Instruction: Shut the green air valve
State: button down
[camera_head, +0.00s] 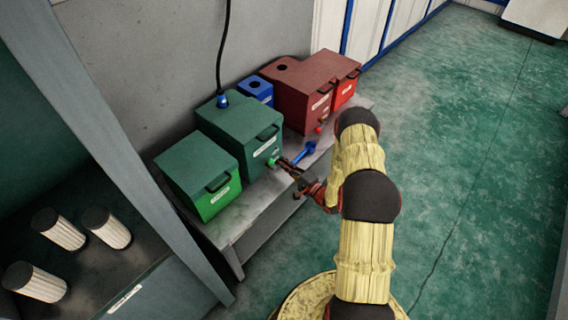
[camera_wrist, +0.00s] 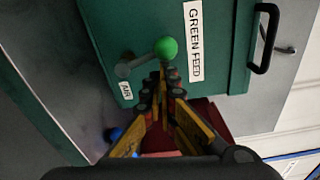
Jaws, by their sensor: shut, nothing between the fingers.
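The green air valve shows in the wrist view as a round green knob (camera_wrist: 166,48) on a short lever, with a grey pivot to its left. An "AIR" label (camera_wrist: 126,90) sits by the pivot, on the front of the dark green box (camera_wrist: 140,20) marked "GREEN FEED". In the head view the green knob (camera_head: 271,161) is low on that box's front. My gripper (camera_wrist: 163,78) is shut and empty, its fingertips just below the knob in the wrist view. I cannot tell whether they touch it. The gripper (camera_head: 282,162) also shows beside the knob in the head view.
A blue handle (camera_head: 306,150) sticks out over the bench (camera_head: 250,215) just right of my gripper. Red boxes (camera_head: 297,85) and a blue box (camera_head: 257,88) stand farther along. A brighter green box (camera_head: 215,200) is nearer. A black hose (camera_head: 222,50) rises behind. The floor at right is clear.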

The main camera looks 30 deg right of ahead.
jog(key=shift+s+a+f+n+b, duration=0.15)
jog(key=shift+s+a+n, duration=0.1)
jog(key=shift+a+n, duration=0.7)
jog(key=shift+s+a+f+n+b, duration=0.1)
jog(key=shift+s+a+f+n, duration=0.3)
jog(key=shift+n, duration=0.85)
jog(key=shift+s+a+r+n+b, duration=0.1)
jog(key=shift+s+a+n, duration=0.05)
jog(key=shift+a+n, duration=0.85)
jog(key=shift+s+a+f, duration=0.1)
jog(key=shift+a+f, duration=0.15)
jog(key=shift+f, duration=0.15)
jog(key=shift+a+f, duration=0.1)
jog(key=shift+f, duration=0.05)
